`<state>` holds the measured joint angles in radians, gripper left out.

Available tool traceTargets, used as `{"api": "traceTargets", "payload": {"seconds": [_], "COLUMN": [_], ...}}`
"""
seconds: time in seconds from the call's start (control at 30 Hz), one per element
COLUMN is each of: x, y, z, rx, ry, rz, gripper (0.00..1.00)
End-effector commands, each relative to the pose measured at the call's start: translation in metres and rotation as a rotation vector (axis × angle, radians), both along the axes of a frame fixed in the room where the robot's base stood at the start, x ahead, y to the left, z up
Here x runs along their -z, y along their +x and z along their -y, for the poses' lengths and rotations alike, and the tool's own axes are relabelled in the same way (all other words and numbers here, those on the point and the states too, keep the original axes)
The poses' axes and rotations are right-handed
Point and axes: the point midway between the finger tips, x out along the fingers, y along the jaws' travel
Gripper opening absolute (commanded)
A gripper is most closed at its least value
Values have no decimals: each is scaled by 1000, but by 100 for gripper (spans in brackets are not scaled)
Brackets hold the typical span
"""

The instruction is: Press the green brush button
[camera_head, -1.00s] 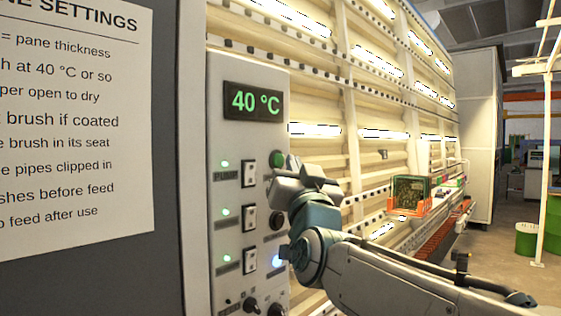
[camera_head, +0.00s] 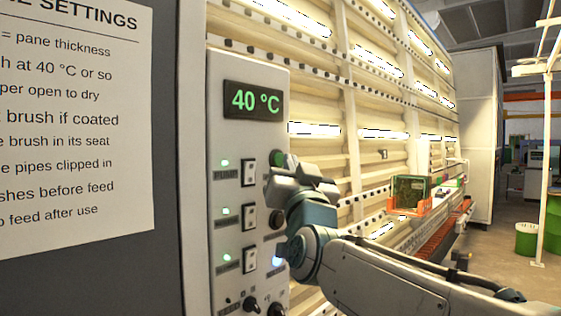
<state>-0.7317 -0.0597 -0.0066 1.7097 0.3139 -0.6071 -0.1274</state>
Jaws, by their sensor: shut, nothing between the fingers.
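The green button (camera_head: 277,157) sticks out near the right edge of the grey control panel (camera_head: 224,130), below the display (camera_head: 253,101) that reads 40 °C. Only its upper part shows; my gripper covers the rest. My gripper (camera_head: 273,183) is shut and empty, its tip pointing left at the panel just below the green button. I cannot tell whether the tip touches the button or the panel. A black knob or button (camera_head: 277,219) sits lower on the same edge, beside my wrist.
Several rocker switches (camera_head: 249,172) with green lamps run down the panel. A lit blue button (camera_head: 277,262) and black knobs (camera_head: 250,304) are lower. A paper notice (camera_head: 75,130) hangs at left. The washer's ribbed wall (camera_head: 380,105) recedes right, with an orange holder (camera_head: 408,207) along it.

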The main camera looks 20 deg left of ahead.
Motion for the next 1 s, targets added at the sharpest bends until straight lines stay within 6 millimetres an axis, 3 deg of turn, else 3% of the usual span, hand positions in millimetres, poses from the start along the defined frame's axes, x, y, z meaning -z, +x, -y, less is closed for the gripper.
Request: {"api": "traceTargets", "payload": {"seconds": [1.0], "x": [0], "y": [4], "z": [-8], "rx": [0], "ry": [1], "rz": [-1], "gripper": [0]}}
